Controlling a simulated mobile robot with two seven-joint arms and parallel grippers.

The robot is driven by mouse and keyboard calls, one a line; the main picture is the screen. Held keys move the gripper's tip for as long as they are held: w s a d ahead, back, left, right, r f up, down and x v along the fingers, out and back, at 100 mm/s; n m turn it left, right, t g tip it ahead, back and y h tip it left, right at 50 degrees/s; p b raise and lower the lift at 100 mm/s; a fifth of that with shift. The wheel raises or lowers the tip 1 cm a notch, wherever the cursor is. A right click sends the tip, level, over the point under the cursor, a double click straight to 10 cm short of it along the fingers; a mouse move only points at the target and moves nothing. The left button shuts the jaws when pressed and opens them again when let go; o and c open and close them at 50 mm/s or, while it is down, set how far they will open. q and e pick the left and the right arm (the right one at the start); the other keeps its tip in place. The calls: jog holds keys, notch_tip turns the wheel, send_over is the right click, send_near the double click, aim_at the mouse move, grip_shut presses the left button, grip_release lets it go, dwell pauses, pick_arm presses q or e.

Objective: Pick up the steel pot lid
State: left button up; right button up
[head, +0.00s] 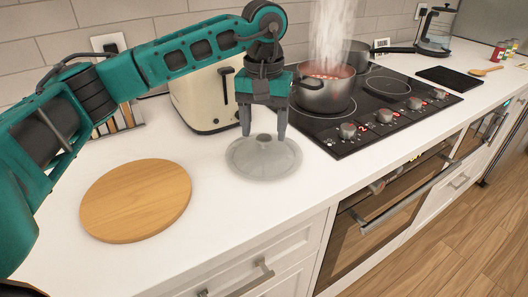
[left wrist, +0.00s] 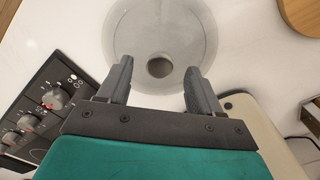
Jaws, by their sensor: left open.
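The steel pot lid (head: 263,160) is a round grey disc with a dark knob in its middle. It lies on the white counter, right of the wooden board and in front of the toaster. My left gripper (head: 264,136) is above it, pointing down and open, with nothing held. In the left wrist view the lid (left wrist: 165,20) shows beyond the two fingers (left wrist: 158,82), and its knob (left wrist: 160,66) appears between the fingertips. My right gripper is not in view.
A steaming pot (head: 325,90) stands on the black cooktop (head: 350,122), close right of my gripper. A cream toaster (head: 205,105) is just behind. A round wooden board (head: 136,200) lies to the left. The counter in front of the lid is clear.

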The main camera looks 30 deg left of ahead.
pick_arm(q)
notch_tip(320, 180, down, 2)
grip_shut()
dwell(0.6)
